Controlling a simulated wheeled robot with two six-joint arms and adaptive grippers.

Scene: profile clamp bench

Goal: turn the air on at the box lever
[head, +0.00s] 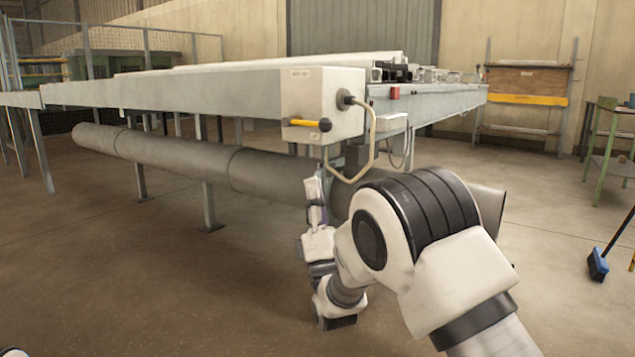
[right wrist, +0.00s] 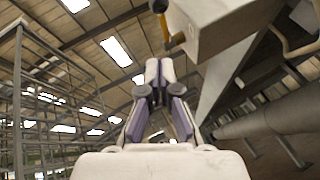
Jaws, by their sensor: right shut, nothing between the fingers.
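The pale box (head: 308,92) is on the near end of the long bench. Its lever (head: 305,123) lies roughly level across the lower front face, with a yellow bar and a dark right end. My right gripper (head: 314,182) is below the box and lever, pointing up, apart from both. Its fingers are closed together with nothing between them, which also shows in the right wrist view (right wrist: 159,68). In that view the box (right wrist: 222,28) is at the upper right, and the lever (right wrist: 174,40) is just beyond the fingertips. My left gripper is out of view.
A beige hose (head: 371,150) loops down from the box's right side, close to my right gripper. A thick grey pipe (head: 185,155) runs under the bench (head: 200,92), behind the gripper. The floor in front is clear. A blue broom (head: 598,265) is at the right.

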